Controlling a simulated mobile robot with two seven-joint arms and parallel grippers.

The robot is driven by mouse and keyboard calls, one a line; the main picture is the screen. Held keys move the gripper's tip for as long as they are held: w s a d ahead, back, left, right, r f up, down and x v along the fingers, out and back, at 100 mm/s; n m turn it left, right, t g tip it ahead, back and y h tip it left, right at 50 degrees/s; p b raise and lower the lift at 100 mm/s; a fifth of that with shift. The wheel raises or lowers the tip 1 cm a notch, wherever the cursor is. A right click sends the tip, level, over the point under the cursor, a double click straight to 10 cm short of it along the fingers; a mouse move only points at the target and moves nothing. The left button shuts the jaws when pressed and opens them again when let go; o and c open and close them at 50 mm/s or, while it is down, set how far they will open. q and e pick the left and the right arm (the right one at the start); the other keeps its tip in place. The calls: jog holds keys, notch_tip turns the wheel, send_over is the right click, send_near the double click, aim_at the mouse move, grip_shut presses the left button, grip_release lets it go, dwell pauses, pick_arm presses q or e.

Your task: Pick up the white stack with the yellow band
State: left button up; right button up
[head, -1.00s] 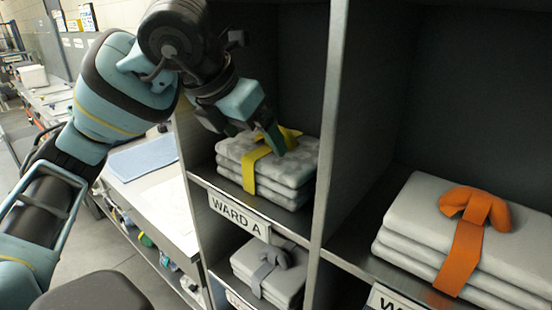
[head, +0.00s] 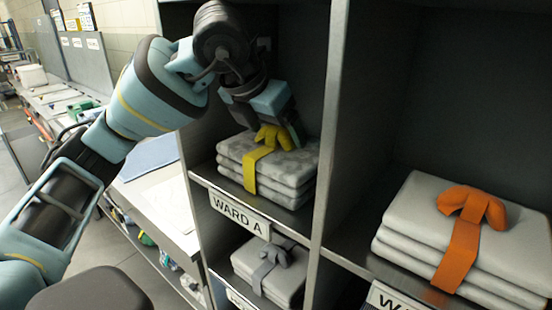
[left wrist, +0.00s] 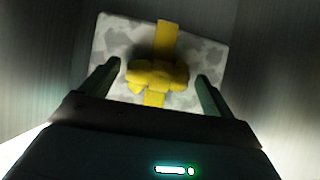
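The white stack with the yellow band (head: 295,171) lies flat in the shelf compartment labelled WARD A. Its folded layers are whitish with grey patches. The yellow band (head: 249,176) has a bow on top, which also shows in the left wrist view (left wrist: 157,75). My left gripper (head: 277,128) is inside the compartment, just above the stack. In the left wrist view my left gripper (left wrist: 160,77) is open, with one finger on each side of the bow and a gap on both sides. My right gripper is not in view.
Compartment walls and the upright divider (head: 332,120) stand close around the left gripper. A stack with an orange band (head: 420,215) lies in the right compartment. A stack with a grey band (head: 285,275) lies below. A white worktop (head: 165,205) is left of the shelf.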

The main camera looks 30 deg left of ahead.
pick_arm(q)
grip_shut()
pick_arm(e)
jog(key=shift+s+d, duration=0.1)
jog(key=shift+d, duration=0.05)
pick_arm(q)
jog(key=shift+r, duration=0.15)
